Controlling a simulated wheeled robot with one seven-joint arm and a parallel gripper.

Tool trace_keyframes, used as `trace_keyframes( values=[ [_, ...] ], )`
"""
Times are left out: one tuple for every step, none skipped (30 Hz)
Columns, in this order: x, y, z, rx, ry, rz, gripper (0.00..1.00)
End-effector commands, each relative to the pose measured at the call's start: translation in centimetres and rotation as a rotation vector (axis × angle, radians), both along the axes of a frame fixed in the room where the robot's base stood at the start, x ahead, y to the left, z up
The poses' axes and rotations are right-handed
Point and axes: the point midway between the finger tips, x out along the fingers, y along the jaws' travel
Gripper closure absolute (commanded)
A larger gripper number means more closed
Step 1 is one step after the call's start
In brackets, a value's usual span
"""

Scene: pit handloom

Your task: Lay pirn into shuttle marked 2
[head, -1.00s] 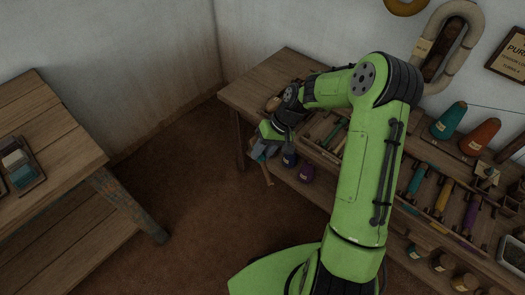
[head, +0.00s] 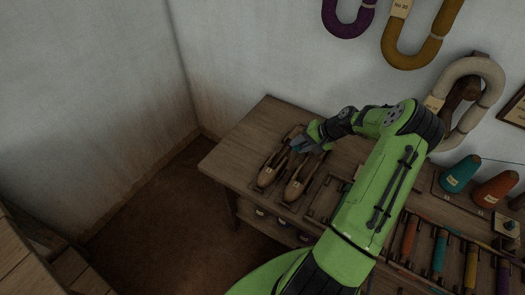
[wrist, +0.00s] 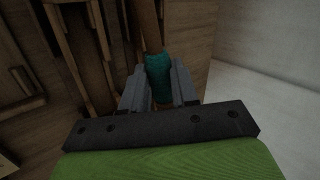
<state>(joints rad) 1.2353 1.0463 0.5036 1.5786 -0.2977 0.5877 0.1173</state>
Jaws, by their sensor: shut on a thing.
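My gripper (head: 304,146) is over the far ends of two wooden boat-shaped shuttles on the bench. The left shuttle (head: 267,176) and the right shuttle (head: 294,189) lie side by side, each with a small pale label too small to read. In the wrist view my gripper (wrist: 159,84) is shut on a teal pirn (wrist: 158,66), held between its grey fingers. Brown wood shows beyond the pirn, and I cannot tell whether the pirn touches a shuttle. The far ends of the shuttles are partly hidden by my gripper.
The wooden bench (head: 228,163) has a bare left end. Right of my arm stand a teal cone (head: 460,174) and an orange cone (head: 494,189), with a row of coloured pirns in front. Yarn hanks (head: 420,38) hang on the wall behind.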

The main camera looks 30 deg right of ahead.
Motion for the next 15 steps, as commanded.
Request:
trace_keyframes(
  values=[
    [-0.9,-1.9,0.2,0.003,-0.005,-0.057,1.0],
    [-1.3,-2.7,0.2,0.005,-0.007,-0.084,1.0],
    [-1.8,-3.7,0.1,0.007,-0.011,-0.115,1.0],
    [-2.1,-4.4,0.1,0.008,-0.012,-0.136,1.0],
    [-2.4,-4.9,0.1,0.009,-0.013,-0.152,1.0],
    [-2.7,-5.4,0.1,0.009,-0.015,-0.168,1.0],
    [-2.8,-5.6,0.1,0.009,-0.015,-0.176,1.0],
    [-2.9,-5.8,0.1,0.01,-0.016,-0.183,1.0],
    [-3.0,-5.9,0.0,0.01,-0.015,-0.186,1.0],
    [-3.0,-6.0,-0.1,0.01,-0.015,-0.188,1.0],
    [-3.0,-6.0,-0.2,0.01,-0.015,-0.188,1.0],
    [-3.0,-6.0,-0.5,0.01,-0.015,-0.186,1.0],
    [-3.0,-5.9,-0.7,0.01,-0.015,-0.186,1.0],
    [-3.0,-5.9,-0.9,0.01,-0.015,-0.186,1.0],
    [-3.0,-5.9,-1.3,0.009,-0.016,-0.185,1.0]
  ],
)
